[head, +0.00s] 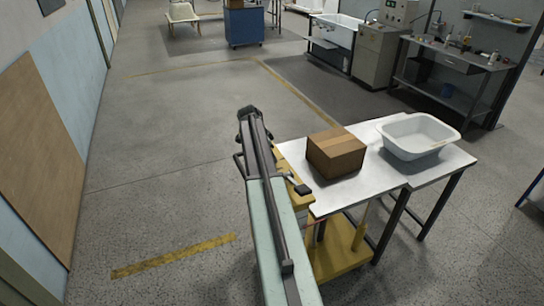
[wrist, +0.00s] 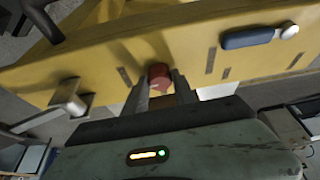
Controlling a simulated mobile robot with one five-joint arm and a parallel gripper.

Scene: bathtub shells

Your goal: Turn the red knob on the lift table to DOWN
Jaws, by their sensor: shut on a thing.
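The red knob (wrist: 159,72) sits on the yellow side panel of the lift table (wrist: 100,55) in the wrist view. My gripper (wrist: 161,88) is shut on the knob, with one finger on each side of it. The direction in which the knob points cannot be told, and no DOWN lettering is readable. Dark marks show on the panel on both sides of the knob. In the head view the yellow lift table (head: 345,255) stands beside my arm, which hides the knob and gripper.
In the wrist view a blue handle (wrist: 247,39) is right of the knob and a grey metal bracket (wrist: 70,98) is left. A cardboard box (head: 336,152) and a white basin (head: 419,135) stand on a white tabletop (head: 345,190). The floor at left is clear.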

